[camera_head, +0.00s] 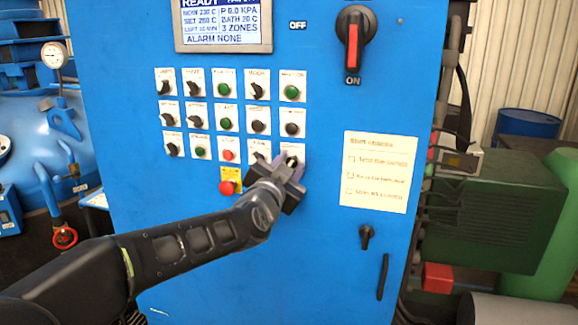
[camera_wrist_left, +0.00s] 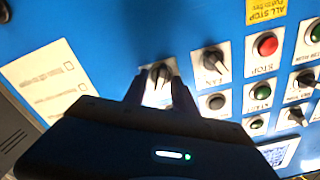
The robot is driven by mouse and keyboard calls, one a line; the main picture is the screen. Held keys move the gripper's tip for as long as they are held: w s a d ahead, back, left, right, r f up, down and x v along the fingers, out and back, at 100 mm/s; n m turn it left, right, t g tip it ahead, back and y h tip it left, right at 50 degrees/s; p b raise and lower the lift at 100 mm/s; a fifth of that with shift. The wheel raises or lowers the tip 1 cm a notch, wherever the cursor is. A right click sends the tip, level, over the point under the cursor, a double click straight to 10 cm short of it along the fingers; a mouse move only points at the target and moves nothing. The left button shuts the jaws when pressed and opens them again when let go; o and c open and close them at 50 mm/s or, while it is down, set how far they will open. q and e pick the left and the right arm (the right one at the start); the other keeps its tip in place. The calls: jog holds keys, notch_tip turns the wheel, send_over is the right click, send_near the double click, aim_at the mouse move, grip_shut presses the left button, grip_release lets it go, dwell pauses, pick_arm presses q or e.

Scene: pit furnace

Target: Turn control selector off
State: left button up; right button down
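The blue control cabinet carries rows of labelled black selectors and coloured buttons. My left gripper (camera_head: 284,163) is at the bottom right selector (camera_head: 291,157) of the panel. In the left wrist view my fingers (camera_wrist_left: 159,88) stand apart on either side of this selector's black knob (camera_wrist_left: 160,72), with small gaps visible. The knob's white label is mostly covered or too blurred to read, so I cannot tell whether it is the control selector. Beside it is the FAN selector (camera_wrist_left: 213,60). My right gripper is not in view.
A yellow-plated red stop button (camera_head: 228,187) sits below the panel, close to my left wrist. A red-handled main switch (camera_head: 352,42) is at the upper right, by the ON mark. A checklist sheet (camera_head: 378,172) and a lower black knob (camera_head: 366,236) are to the right.

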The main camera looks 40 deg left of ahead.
pick_arm(q)
grip_shut()
dwell(0.4)
jog(key=shift+n+b, duration=0.4)
jog(key=shift+n, duration=0.1)
jog(key=shift+s+a+n+b, duration=0.1)
jog(key=shift+n+b, duration=1.05)
jog(key=shift+n, duration=1.6)
jog(key=shift+a+n+b, duration=0.1)
jog(key=shift+n+b, duration=1.05)
jog(key=shift+n, duration=1.6)
